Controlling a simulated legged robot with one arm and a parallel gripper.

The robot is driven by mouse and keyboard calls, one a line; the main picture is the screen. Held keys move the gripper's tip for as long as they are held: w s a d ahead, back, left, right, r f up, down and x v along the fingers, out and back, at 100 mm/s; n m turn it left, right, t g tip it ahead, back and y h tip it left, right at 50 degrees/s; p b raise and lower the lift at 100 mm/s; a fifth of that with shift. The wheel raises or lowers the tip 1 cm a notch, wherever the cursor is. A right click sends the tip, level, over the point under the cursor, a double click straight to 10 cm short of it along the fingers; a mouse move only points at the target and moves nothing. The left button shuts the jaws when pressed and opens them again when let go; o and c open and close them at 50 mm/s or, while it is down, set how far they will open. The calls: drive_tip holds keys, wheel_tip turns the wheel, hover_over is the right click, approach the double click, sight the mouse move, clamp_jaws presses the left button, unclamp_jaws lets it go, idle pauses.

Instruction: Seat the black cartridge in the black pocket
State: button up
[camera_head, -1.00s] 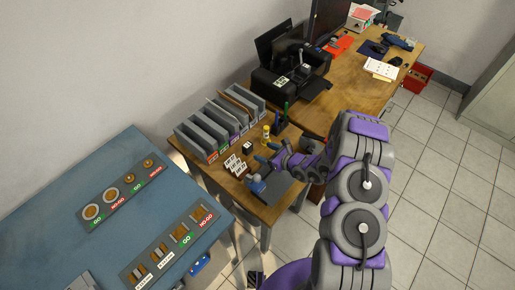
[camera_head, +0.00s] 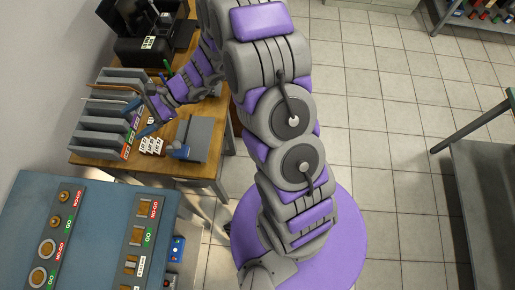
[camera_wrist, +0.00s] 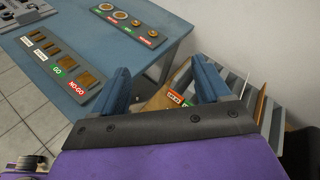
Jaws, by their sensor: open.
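I cannot make out a black cartridge or a black pocket for certain in either current view. My gripper (camera_head: 139,123) is above the wooden desk (camera_head: 165,183), near the grey file racks, with its blue fingers spread. In the wrist view my gripper (camera_wrist: 160,68) is open, and nothing shows between its fingers. A grey fixture (camera_wrist: 28,12) sits at the top left of the wrist view on the blue table (camera_wrist: 150,55); its details are too small to tell.
Two grey gauge boards (camera_head: 67,230) (camera_head: 140,240) with GO and NO-GO labels lie on the blue table. Grey racks (camera_head: 104,124), white label cards (camera_head: 151,145) and a grey plate (camera_head: 198,140) are on the desk. A black printer (camera_head: 150,45) stands behind.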

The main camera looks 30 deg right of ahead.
drive_tip(key=s+r+n+g+h, duration=0.2)
drive_tip(key=s+r+n+g, duration=0.25)
drive_tip(key=s+r, duration=0.35)
drive_tip(key=s+d+r+n+h, duration=0.1)
drive_tip(key=s+d+n+h, duration=0.2)
drive_tip(key=s, duration=0.5)
drive_tip(key=s+d+r+n+h, duration=0.2)
drive_tip(key=s+d+n+h, duration=0.2)
drive_tip(key=s+d, duration=0.3)
drive_tip(key=s+n, duration=0.1)
drive_tip(key=s, duration=0.1)
drive_tip(key=shift+s+g, duration=0.3)
drive_tip(key=shift+g, duration=0.05)
drive_tip(key=s+d+h, duration=0.1)
drive_tip(key=s+d, duration=0.1)
drive_tip(key=d, duration=0.1)
drive_tip(key=s+d+r+n+t+h, duration=0.1)
drive_tip(key=s+d+h, duration=0.1)
drive_tip(key=d, duration=0.2)
drive_tip(key=s+d+r+n+h, duration=0.1)
drive_tip(key=s+d+h, duration=0.1)
drive_tip(key=d, duration=0.2)
drive_tip(key=shift+s+t, duration=0.2)
drive_tip(key=shift+t, duration=0.2)
drive_tip(key=shift+c, duration=0.2)
drive_tip(key=shift+s+d, duration=0.1)
drive_tip(key=shift+d, duration=0.2)
drive_tip(key=shift+c, duration=1.1)
